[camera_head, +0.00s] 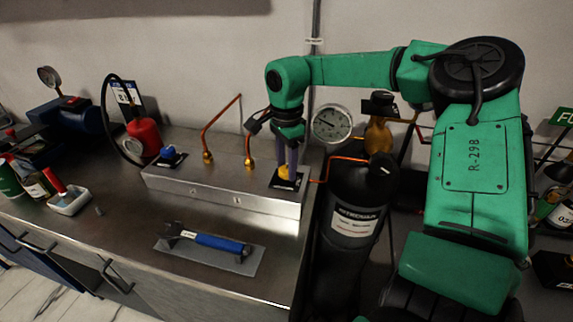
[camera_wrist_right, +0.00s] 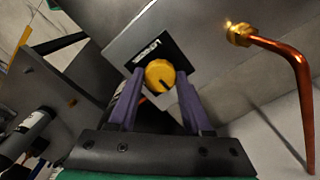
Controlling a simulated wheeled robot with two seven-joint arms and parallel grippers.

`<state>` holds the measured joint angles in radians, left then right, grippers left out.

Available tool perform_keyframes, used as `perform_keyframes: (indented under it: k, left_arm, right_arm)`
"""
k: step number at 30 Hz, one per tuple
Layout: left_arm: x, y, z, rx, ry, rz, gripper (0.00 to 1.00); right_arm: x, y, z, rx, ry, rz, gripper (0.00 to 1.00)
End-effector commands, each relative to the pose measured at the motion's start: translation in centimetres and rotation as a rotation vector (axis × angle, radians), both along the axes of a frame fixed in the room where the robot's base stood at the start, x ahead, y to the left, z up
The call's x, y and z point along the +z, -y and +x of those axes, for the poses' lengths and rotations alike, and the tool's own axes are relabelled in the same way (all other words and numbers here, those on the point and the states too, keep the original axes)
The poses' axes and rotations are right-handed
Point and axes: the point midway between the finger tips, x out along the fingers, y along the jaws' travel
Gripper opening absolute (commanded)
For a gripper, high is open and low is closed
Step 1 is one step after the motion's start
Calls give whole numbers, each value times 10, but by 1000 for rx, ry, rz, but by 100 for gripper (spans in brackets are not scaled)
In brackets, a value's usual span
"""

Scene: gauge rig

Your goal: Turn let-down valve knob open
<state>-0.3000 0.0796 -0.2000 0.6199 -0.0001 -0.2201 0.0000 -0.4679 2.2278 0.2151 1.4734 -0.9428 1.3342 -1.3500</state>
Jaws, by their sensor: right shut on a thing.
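The yellow let-down valve knob (camera_wrist_right: 160,76) sits on a black label plate (camera_wrist_right: 150,52) at the right end of the metal manifold block. It also shows in the head view (camera_head: 284,172), partly hidden by the fingers. My right gripper (camera_head: 288,163) points down over it from above. In the right wrist view the two purple fingers (camera_wrist_right: 157,85) stand on either side of the knob and are shut on it. A dark pointer mark shows on the knob's face. My left gripper is not in either view.
The manifold block (camera_head: 220,190) carries copper pipes (camera_head: 222,125) and a blue knob (camera_head: 168,153) at its left. A black nitrogen cylinder (camera_head: 352,215) stands close right. A round gauge (camera_head: 332,123) is behind. A blue-handled tool (camera_head: 215,242) lies on the bench in front.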

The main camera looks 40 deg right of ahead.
Motion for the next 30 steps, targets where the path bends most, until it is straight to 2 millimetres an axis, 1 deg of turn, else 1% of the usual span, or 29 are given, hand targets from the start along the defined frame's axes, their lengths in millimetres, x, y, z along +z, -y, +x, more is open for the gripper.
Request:
perform_keyframes:
  k: [1, 10, 11, 12, 13, 23, 26, 29, 30]
  left_arm:
    - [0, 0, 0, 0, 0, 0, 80]
    - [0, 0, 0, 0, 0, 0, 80]
    - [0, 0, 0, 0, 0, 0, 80]
    - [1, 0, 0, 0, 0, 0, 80]
    - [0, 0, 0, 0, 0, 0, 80]
    - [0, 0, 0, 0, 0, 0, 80]
    - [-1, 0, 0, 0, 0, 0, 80]
    - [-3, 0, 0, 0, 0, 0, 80]
    - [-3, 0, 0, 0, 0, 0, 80]
  right_arm:
    - [3, 0, 2, 4, 9, -1, 0]
    - [3, 0, 2, 4, 9, -1, 0]
    - [3, 0, 2, 4, 9, -1, 53]
    - [3, 0, 2, 4, 9, -1, 68]
    - [2, 0, 2, 4, 8, -1, 80]
    - [2, 0, 1, 3, 4, -1, 80]
    - [12, 0, 1, 3, 5, -1, 80]
    - [34, 0, 1, 2, 8, -1, 80]
    - [46, 1, 2, 1, 10, -4, 80]
